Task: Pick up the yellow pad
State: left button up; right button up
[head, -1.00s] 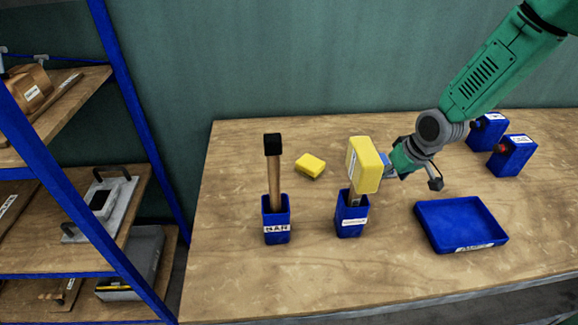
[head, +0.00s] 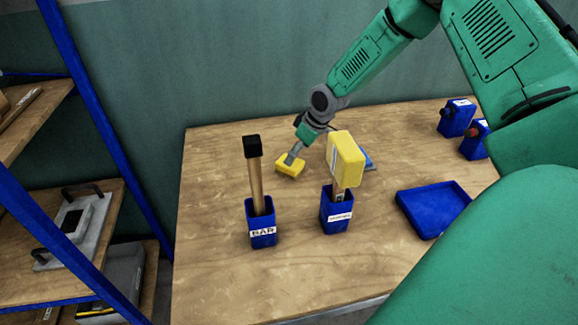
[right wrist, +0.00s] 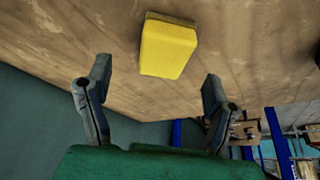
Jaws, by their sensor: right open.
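The yellow pad (head: 288,165) is a small block lying on the wooden table (head: 215,200), toward the back. In the right wrist view the yellow pad (right wrist: 168,46) lies flat, beyond the fingertips and roughly centred between them. My right gripper (head: 294,155) reaches in from the upper right, just above the pad in the head view. In the right wrist view its fingers (right wrist: 152,85) are spread apart with nothing between them. My left gripper is in neither view.
A blue BAR holder (head: 262,232) with a black-topped wooden handle stands in front of the pad. Another blue holder (head: 334,218) carries an upright yellow-headed tool (head: 346,158) to the right. A blue tray (head: 432,208) and blue boxes (head: 457,118) lie further right. Shelving (head: 85,225) stands left.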

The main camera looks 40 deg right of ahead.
jog(key=shift+w+f, duration=0.2)
jog(key=shift+f, duration=0.4)
jog(key=shift+w+a+f, duration=0.2)
jog(key=shift+a+f, duration=0.2)
jog(key=shift+a, duration=0.25)
jog(key=x, duration=0.3)
jog(key=shift+f, duration=0.15)
jog(key=shift+w+f, duration=0.2)
jog(key=shift+f, duration=0.15)
jog(key=shift+d+f, duration=0.25)
jog(key=shift+d, duration=0.3)
jog(key=shift+a, duration=0.2)
jog(key=c, duration=0.9)
jog(key=shift+w+a+r, duration=0.1)
jog(key=shift+a+r, duration=0.15)
jog(key=shift+a, duration=0.2)
jog(key=shift+c, duration=0.6)
jog(key=shift+d+r, duration=0.2)
jog(key=shift+r, duration=0.15)
notch_tip(320, 180, up, 9)
jog(key=shift+a+f, duration=0.1)
jog(key=shift+a, duration=0.05)
